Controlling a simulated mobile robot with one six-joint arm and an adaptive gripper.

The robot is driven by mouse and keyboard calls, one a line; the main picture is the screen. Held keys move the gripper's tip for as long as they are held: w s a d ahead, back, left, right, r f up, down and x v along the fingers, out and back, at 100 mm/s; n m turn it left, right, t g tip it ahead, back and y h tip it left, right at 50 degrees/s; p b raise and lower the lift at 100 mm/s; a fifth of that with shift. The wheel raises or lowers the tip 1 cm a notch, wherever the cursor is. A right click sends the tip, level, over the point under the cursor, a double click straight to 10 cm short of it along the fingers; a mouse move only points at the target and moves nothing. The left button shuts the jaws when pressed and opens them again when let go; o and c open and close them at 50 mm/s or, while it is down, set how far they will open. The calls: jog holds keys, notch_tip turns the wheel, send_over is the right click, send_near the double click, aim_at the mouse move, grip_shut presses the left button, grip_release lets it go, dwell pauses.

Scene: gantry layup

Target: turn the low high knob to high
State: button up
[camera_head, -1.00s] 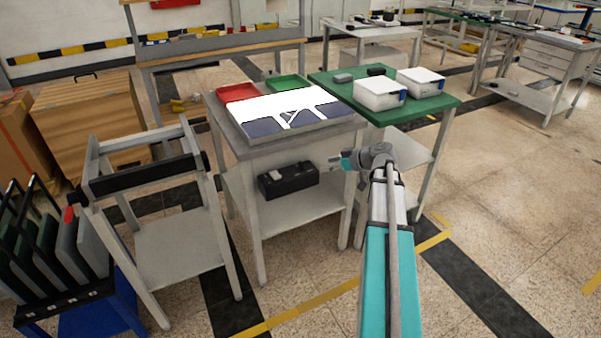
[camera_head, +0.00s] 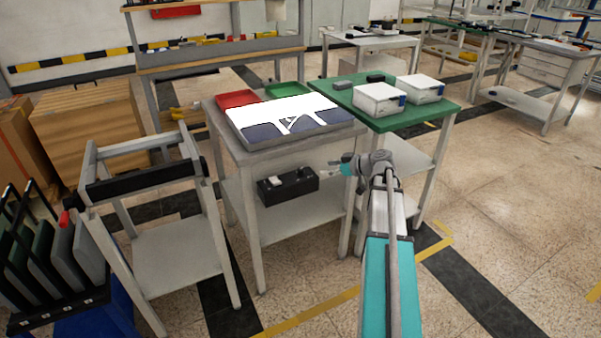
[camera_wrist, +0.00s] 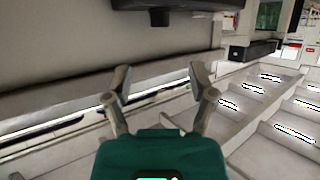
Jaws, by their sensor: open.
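A black control box (camera_head: 288,187) sits on the lower shelf of the grey workbench. It has a light-coloured part on its top left and a small dark part toward the right; I cannot read any low or high marks. My gripper (camera_head: 338,170) is just right of the box and apart from it. In the wrist view my gripper (camera_wrist: 160,80) has its two fingers spread, with nothing between them. A black body (camera_wrist: 180,4) with a short round protrusion (camera_wrist: 159,18) shows at the top edge, beyond the fingertips; it looks like part of the box, and the knob's setting cannot be told.
The bench top (camera_head: 262,152) above the shelf carries a red tray (camera_head: 236,99), a green tray (camera_head: 288,89) and a flat panel. A green table (camera_head: 420,116) with white boxes stands to the right. A grey frame stand (camera_head: 180,262) is at left. Open floor lies at right.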

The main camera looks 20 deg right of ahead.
aim_at(302, 170)
jog(key=b+x, duration=0.4)
jog(key=x, duration=0.7)
jog(key=shift+w, duration=0.15)
grip_shut()
